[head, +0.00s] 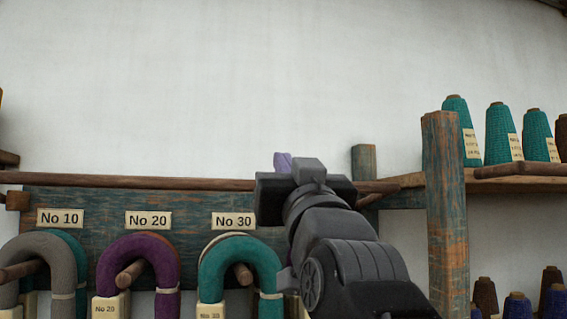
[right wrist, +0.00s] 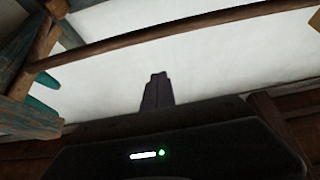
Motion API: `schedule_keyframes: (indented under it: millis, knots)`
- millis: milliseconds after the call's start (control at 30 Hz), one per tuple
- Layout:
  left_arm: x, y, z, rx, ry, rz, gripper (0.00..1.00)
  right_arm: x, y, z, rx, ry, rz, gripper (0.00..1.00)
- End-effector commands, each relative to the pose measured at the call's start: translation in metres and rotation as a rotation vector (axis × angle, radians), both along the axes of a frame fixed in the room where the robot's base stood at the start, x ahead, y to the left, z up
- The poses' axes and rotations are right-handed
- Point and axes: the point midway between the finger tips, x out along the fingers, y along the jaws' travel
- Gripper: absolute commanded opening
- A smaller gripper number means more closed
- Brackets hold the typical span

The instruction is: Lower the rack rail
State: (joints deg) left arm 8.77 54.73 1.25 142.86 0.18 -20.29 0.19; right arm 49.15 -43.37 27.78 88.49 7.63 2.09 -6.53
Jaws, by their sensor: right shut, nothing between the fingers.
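The rack rail (head: 130,181) is a long brown wooden rod running level along the top of a worn blue-green board (head: 85,206). In the right wrist view the rail (right wrist: 190,34) crosses slantwise beyond my fingertips, with pale wall showing between. My right gripper (head: 283,162) is in front of the rail's right part and hides a stretch of it. Its fingers are shut and empty, and their tips show just above the rail's line. They also show in the right wrist view (right wrist: 157,90). My left gripper is not in view.
Grey, purple and teal yarn hanks (head: 213,262) hang on pegs below labels No 10, No 20 and No 30. A wooden post (head: 446,215) and a shelf (head: 520,172) with teal cones stand at right. The wall above is bare.

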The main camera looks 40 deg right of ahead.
Motion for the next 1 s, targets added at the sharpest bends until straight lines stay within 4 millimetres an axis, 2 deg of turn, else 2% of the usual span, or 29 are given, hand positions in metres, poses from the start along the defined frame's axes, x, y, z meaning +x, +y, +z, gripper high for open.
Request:
schedule_keyframes:
  millis: [33, 300, 367, 500, 700, 1000]
  knots:
    - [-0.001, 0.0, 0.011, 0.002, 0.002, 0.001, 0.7, 0.009, -0.005, 0.01, 0.002, 0.001, 0.0, 0.0]
    - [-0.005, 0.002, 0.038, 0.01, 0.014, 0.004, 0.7, 0.051, -0.026, 0.038, 0.003, 0.001, -0.001, 0.0]
    - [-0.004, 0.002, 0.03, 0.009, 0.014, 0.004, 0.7, 0.051, -0.024, 0.018, 0.001, 0.003, 0.002, 0.0]
    - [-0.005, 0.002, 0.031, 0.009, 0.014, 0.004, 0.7, 0.054, -0.025, 0.001, 0.0, 0.001, 0.002, 0.0]
    - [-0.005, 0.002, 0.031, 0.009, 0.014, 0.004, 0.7, 0.055, -0.026, -0.008, -0.001, 0.0, 0.002, 0.0]
    - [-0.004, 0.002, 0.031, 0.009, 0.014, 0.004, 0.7, 0.055, -0.026, -0.009, -0.001, 0.0, 0.002, 0.0]
